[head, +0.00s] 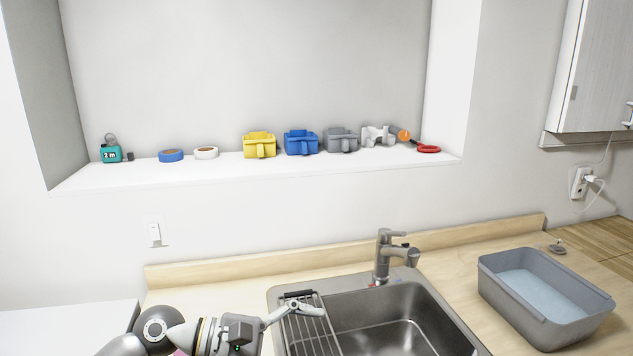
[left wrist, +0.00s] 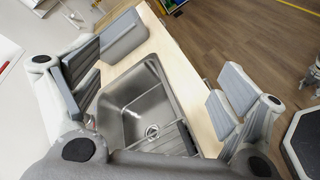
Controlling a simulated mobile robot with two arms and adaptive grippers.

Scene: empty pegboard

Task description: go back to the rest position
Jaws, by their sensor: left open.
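My left gripper (head: 303,302) reaches in from the bottom left of the head view, over the left part of the sink. In the left wrist view its two fingers are spread wide apart, and the gripper (left wrist: 160,85) is open with nothing between the pads. The sink basin (left wrist: 135,100) shows below and beyond the fingers. My right gripper is in neither view. No rest position is marked in the frames.
The sink (head: 385,320) has a wire rack (head: 310,335) at its left and a faucet (head: 384,258) behind. A grey tub (head: 545,295) stands on the counter at right. The wall niche (head: 225,170) holds tape rolls, several small bins and tools.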

